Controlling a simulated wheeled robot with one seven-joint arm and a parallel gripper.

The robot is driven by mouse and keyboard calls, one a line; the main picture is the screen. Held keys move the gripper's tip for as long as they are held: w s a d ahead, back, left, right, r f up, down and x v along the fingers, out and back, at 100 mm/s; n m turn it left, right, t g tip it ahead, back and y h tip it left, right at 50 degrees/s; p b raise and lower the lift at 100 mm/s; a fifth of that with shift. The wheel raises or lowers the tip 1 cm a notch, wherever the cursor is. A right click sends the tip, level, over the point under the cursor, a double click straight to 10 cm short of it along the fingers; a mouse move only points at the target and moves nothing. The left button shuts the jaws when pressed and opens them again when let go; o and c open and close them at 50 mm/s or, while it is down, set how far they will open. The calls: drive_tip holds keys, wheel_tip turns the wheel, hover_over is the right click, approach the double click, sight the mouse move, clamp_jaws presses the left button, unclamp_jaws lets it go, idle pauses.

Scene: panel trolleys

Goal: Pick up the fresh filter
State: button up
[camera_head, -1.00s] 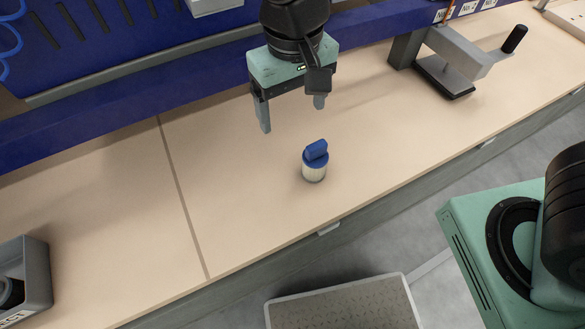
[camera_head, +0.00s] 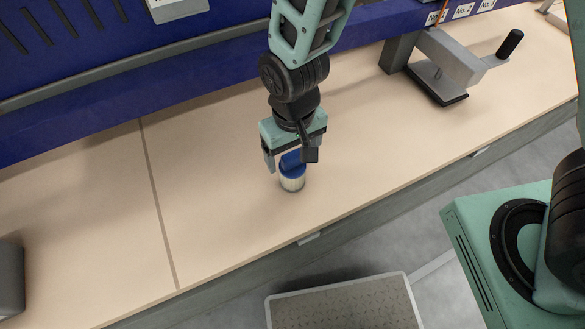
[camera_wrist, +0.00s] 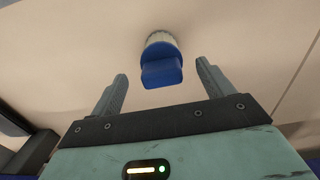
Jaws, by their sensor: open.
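The fresh filter (camera_head: 292,180) is a small pale cylinder with a blue cap and a raised blue grip on top. It stands upright on the wooden bench. My gripper (camera_head: 290,162) is open just above and behind it in the head view, hiding part of the cap. In the wrist view, the filter (camera_wrist: 161,60) lies ahead of and between the two fingertips of my gripper (camera_wrist: 161,68), with free space on both sides. The fingers do not visibly touch it.
A grey clamp-like fixture (camera_head: 440,65) with a black-knobbed handle stands at the back right of the bench. A blue panel (camera_head: 100,90) runs behind. A grey bin (camera_head: 10,278) shows at the left edge. The bench (camera_head: 220,220) around the filter is clear.

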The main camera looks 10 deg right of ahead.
sight(292, 169)
drive_tip(key=shift+a+f, duration=0.1)
drive_tip(key=shift+f, duration=1.45)
drive_tip(key=shift+c, duration=0.3)
drive_tip(key=c, duration=1.1)
drive_tip(key=shift+o, duration=0.2)
